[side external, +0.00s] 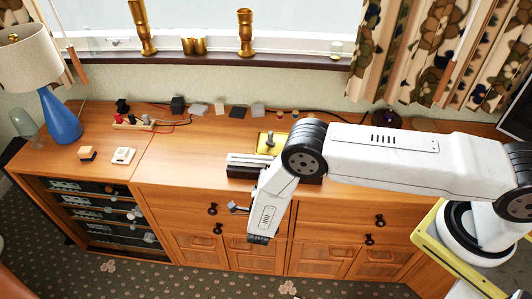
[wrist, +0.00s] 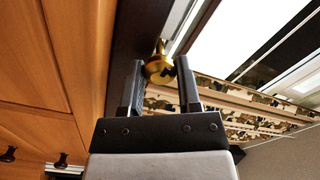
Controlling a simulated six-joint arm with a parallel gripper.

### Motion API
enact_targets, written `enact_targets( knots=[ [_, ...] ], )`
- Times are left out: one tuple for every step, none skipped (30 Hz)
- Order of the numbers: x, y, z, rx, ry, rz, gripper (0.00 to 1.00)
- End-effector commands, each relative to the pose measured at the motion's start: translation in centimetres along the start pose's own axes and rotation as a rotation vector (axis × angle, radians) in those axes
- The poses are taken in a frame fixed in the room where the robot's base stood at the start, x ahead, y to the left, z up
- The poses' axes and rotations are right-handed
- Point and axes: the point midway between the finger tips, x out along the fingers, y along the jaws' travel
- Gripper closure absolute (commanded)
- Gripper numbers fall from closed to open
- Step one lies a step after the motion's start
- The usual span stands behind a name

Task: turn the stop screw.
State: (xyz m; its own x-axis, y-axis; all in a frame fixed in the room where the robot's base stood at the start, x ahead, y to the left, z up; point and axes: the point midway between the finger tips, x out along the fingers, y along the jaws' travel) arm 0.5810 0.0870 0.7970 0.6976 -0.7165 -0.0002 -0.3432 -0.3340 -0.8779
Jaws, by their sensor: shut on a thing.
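The stop screw (wrist: 159,68) is a round brass-coloured knob in the wrist view, beside a dark strip and a bright metal rail. My gripper (wrist: 161,66) has one finger on each side of the knob and is shut on it. The fingertips hide part of its sides. In the side view, a fixture with a silver rail (side external: 247,160) on a dark base (side external: 241,173) lies on the cabinet top near its front edge. My arm covers its right part. I cannot make out the jaws or the screw in that view.
A yellow plate with a brass post (side external: 270,141) stands behind the fixture. Several small blocks (side external: 237,112) line the back of the cabinet top. A blue lamp (side external: 61,118) stands at left, near a white block (side external: 123,155).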

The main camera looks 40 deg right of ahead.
Motion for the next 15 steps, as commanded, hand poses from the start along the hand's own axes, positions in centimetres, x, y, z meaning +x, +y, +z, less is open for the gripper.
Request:
enact_targets(
  knots=[
    [-0.1,0.01,0.03,0.001,-0.002,-0.001,1.0],
    [-0.1,0.01,0.03,0.002,-0.002,-0.001,1.0],
    [-0.1,0.01,0.03,0.002,-0.002,-0.001,1.0],
    [-0.1,0.01,0.03,0.002,-0.002,-0.001,1.0],
    [-0.1,0.01,0.03,0.001,-0.002,-0.001,1.0],
    [-0.1,0.01,0.03,0.001,-0.002,-0.001,1.0],
    [-0.1,0.01,0.03,0.001,-0.002,-0.001,1.0],
    [-0.1,0.01,0.03,0.001,-0.002,-0.001,1.0],
    [-0.1,0.01,0.03,0.001,-0.002,-0.001,1.0],
    [-0.1,0.01,0.03,0.001,-0.002,-0.001,1.0],
    [-0.1,0.01,0.03,0.0,-0.002,-0.001,0.48],
    [-0.09,0.01,0.03,0.0,-0.002,-0.001,0.35],
    [-0.08,0.02,0.02,0.0,-0.001,-0.001,0.26],
    [-0.07,0.02,0.02,0.0,-0.001,-0.001,0.22],
    [-0.06,0.01,0.02,0.0,-0.001,0.0,0.22]
  ],
)
